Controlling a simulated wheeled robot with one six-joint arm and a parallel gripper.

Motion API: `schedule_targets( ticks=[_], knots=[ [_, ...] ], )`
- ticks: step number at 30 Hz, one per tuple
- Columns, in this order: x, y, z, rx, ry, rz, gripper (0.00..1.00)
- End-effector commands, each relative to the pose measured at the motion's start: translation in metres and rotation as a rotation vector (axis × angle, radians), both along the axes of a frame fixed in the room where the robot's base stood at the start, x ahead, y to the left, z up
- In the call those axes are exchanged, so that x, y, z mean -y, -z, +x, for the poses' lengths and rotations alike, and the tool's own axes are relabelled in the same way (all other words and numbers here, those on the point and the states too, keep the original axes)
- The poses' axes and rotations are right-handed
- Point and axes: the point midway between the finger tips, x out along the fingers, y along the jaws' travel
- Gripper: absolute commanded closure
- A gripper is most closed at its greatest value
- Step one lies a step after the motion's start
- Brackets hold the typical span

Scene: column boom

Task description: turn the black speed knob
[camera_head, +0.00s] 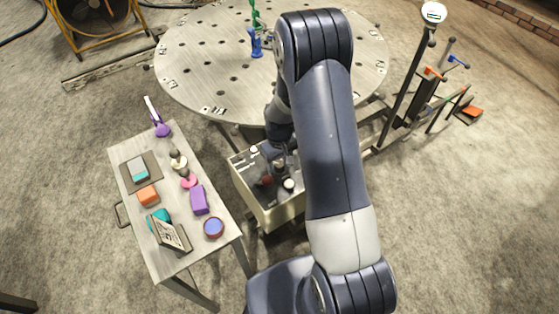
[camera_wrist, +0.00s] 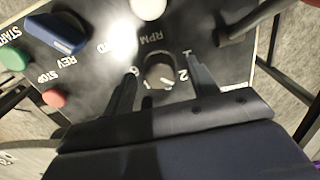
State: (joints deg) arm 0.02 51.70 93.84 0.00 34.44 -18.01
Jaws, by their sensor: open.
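The speed knob (camera_wrist: 160,72) is a small round dark knob with a paler worn top, beside the letters RPM and a ring of numbers on a black panel (camera_wrist: 98,75). My gripper (camera_wrist: 161,67) is open, with one finger to the left of the knob and one to the right in the wrist view. Gaps show on both sides, and I cannot tell how far the fingers reach down beside it. In the head view the pale control box (camera_head: 272,213) stands below my arm, and my wrist hides part of its panel.
The panel also carries a blue switch (camera_wrist: 56,33), a green START button (camera_wrist: 13,56), a red STOP button (camera_wrist: 54,98) and a white round knob (camera_wrist: 149,8). A cluttered side table (camera_head: 180,260) stands left of the box. A large round perforated table (camera_head: 205,65) is behind.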

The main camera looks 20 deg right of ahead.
Motion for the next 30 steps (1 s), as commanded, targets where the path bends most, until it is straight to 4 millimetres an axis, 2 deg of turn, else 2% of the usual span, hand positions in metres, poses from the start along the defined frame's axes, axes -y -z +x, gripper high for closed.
schedule_targets(
  ticks=[3,19,30],
  knots=[
    [0.0,-0.0001,0.0001,0.0,0.0,0.0,0.45],
    [0.0,-0.0004,0.0,0.0,0.0,0.0,0.89],
    [0.0,0.0007,0.0002,0.001,0.062,0.0,0.89]
  ],
)
